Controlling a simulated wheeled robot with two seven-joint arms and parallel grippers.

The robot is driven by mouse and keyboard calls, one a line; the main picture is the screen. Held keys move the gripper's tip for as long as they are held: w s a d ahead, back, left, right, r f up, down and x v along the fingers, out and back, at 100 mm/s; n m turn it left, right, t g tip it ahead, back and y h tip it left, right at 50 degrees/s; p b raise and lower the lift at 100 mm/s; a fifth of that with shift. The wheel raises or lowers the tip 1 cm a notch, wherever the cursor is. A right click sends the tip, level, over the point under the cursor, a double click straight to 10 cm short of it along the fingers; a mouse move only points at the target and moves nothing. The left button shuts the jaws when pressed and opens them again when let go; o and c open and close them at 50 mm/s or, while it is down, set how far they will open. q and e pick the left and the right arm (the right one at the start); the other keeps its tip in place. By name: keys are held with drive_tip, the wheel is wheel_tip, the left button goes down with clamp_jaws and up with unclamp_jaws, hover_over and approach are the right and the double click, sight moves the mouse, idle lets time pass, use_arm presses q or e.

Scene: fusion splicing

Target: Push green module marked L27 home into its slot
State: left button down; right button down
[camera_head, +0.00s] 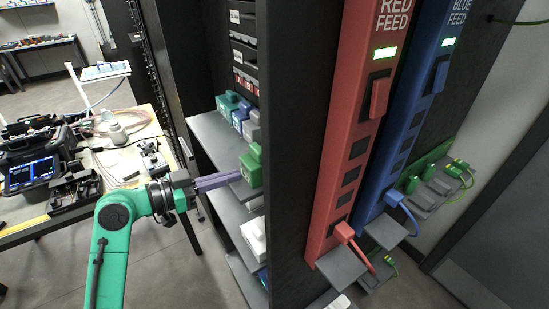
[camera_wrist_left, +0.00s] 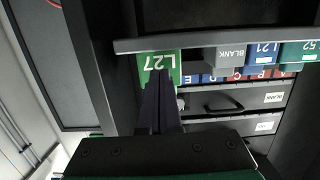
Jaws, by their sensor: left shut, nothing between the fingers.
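In the head view a green module (camera_head: 252,160) at the rack's front, partly hidden by the dark side panel, appears to be the same one. My left gripper (camera_wrist_left: 159,82) is shut and empty. Its fingertips are at the lower part of the L27 face; I cannot tell whether they touch it. In the head view the left gripper (camera_head: 238,177) reaches from the left to the green module. The slot behind L27 is hidden. My right gripper is not in view.
A grey BLANK module (camera_wrist_left: 226,58), blue L21 (camera_wrist_left: 262,53) and a green module (camera_wrist_left: 300,51) stand right of L27. A grey shelf edge (camera_wrist_left: 230,41) runs close by. The red feed column (camera_head: 350,130) stands right of the rack. A cluttered workbench (camera_head: 120,165) is at left.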

sight(259, 165)
use_arm(q)
drive_tip(key=shift+r+x, duration=0.2)
drive_tip(key=shift+x, duration=1.2)
drive_tip(key=shift+r+x, duration=0.25)
drive_tip(key=shift+x, duration=1.2)
drive_tip(key=shift+r+x, duration=0.2)
drive_tip(key=shift+x, duration=1.2)
drive_tip(key=shift+a+f, duration=0.1)
drive_tip(key=shift+a, duration=0.1)
drive_tip(key=v, duration=0.2)
drive_tip(key=b+v, duration=0.1)
drive_tip(key=v, duration=0.1)
drive_tip(key=f+b+v, duration=0.1)
drive_tip(key=v, duration=0.1)
drive_tip(key=shift+s+a, duration=0.15)
drive_tip(key=shift+s, duration=0.05)
drive_tip(key=shift+s+a+r, duration=0.15)
drive_tip(key=shift+s+a, duration=0.15)
drive_tip(key=shift+a, duration=0.15)
